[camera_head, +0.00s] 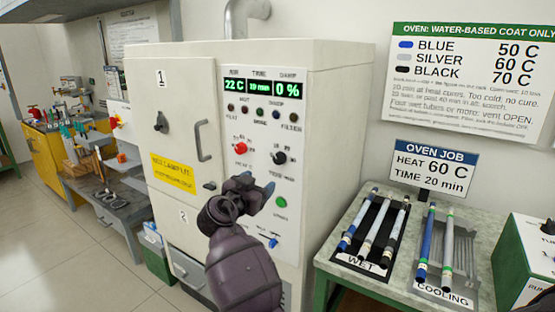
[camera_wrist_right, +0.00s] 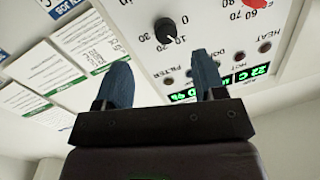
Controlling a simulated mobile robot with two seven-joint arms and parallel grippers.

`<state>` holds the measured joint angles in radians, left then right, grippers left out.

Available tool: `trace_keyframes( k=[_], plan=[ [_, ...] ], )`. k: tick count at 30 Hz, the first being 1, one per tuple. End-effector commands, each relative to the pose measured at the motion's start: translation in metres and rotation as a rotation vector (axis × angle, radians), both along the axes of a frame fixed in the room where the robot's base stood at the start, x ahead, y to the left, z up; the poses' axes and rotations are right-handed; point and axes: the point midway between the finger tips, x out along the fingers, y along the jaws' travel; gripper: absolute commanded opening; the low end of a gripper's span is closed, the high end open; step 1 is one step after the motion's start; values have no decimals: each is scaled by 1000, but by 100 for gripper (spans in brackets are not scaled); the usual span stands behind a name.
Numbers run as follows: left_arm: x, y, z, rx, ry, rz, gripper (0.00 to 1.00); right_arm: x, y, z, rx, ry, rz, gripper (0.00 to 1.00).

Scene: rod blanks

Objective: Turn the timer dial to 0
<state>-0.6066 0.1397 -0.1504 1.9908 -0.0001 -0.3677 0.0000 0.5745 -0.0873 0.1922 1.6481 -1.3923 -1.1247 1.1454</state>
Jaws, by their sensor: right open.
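The timer dial (camera_head: 279,158) is a black round knob on the oven's white front panel, right of a red knob (camera_head: 241,149). In the right wrist view the timer dial (camera_wrist_right: 165,30) sits just beyond the space between my fingertips, its pale mark seemingly near the 10. The time display (camera_head: 259,87) appears to read 10 min. My right gripper (camera_head: 258,184) is open, with blue fingers, in front of the panel just below and left of the dial. Its fingers also show in the right wrist view (camera_wrist_right: 160,65), apart from the dial with nothing between them. My left gripper is not in view.
Below the dial are a green button (camera_head: 281,202) and a blue switch (camera_head: 273,243). The oven door handle (camera_head: 203,142) sticks out at left. A bench (camera_head: 474,215) at right holds a wet rack and a cooling rack with rods. A sign (camera_head: 433,168) reads HEAT 60 C, TIME 20 min.

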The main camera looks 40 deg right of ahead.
Motion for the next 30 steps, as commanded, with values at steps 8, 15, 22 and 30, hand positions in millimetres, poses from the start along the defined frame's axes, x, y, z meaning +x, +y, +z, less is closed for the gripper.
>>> trace_keyframes(
  k=[8,15,22,30],
  plan=[
    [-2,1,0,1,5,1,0,6,-4,26,3,-64,-54,64],
    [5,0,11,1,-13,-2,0,21,-36,27,0,-62,-54,64],
    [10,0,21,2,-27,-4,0,38,-70,27,2,-62,-52,64],
    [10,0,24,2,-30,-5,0,49,-91,26,3,-62,-51,64]
  ],
)
